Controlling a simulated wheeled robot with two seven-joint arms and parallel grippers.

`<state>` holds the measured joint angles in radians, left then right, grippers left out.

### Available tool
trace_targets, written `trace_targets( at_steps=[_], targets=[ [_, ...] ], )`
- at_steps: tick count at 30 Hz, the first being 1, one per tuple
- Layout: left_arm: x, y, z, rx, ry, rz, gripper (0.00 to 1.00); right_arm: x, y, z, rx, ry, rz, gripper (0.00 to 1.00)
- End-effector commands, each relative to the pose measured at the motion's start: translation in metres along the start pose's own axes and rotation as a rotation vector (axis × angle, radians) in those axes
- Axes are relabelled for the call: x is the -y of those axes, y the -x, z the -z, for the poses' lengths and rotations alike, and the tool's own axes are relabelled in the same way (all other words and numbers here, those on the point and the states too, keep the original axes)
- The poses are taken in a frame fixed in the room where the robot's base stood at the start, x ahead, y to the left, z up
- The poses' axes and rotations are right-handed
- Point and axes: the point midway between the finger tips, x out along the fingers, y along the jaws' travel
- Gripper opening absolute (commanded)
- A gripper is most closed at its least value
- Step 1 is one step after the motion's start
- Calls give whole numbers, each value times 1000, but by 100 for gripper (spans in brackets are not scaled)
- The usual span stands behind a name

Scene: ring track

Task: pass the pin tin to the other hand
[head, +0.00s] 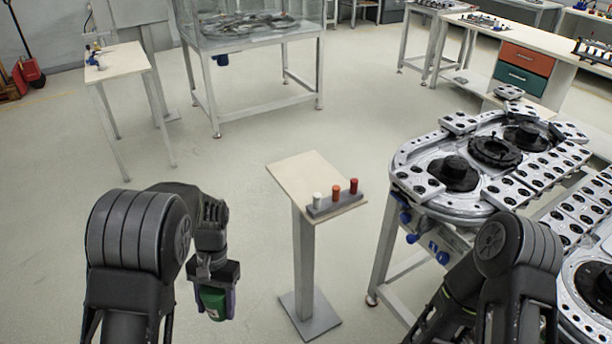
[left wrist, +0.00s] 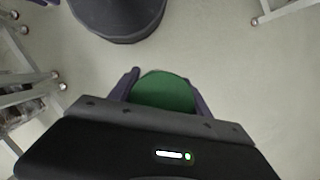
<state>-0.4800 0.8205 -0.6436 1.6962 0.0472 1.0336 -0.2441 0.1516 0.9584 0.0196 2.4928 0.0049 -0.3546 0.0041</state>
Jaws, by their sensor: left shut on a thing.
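The pin tin (head: 214,303) is a green cylinder held between the fingers of my left gripper (head: 216,297). The gripper points down and holds the tin in the air above the floor, left of the small stand. In the left wrist view the tin's round green top (left wrist: 162,92) shows between the two purple-grey fingers of the left gripper (left wrist: 163,90). My right arm shows at the lower right of the head view, but its gripper is out of view.
A small pedestal stand (head: 300,190) carries a grey block with white, orange and red pegs (head: 337,190). A ring track machine (head: 470,170) stands at the right. A small table (head: 118,62) is at the back left.

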Motion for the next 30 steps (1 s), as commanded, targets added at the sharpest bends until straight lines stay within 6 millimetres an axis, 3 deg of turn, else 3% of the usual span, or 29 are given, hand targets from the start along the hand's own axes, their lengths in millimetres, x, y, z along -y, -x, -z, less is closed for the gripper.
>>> trace_targets(
  at_steps=[6,9,23,30],
  targets=[
    [-1,76,-17,-12,-250,76,10,0,0,0,0,0,0,36],
    [-6,97,-17,-6,-280,87,10,0,0,0,0,0,0,36],
    [-13,106,-16,-2,-294,90,10,0,0,0,0,0,0,36],
    [-40,121,-14,-6,-420,129,10,0,0,0,0,0,0,36]
  ],
)
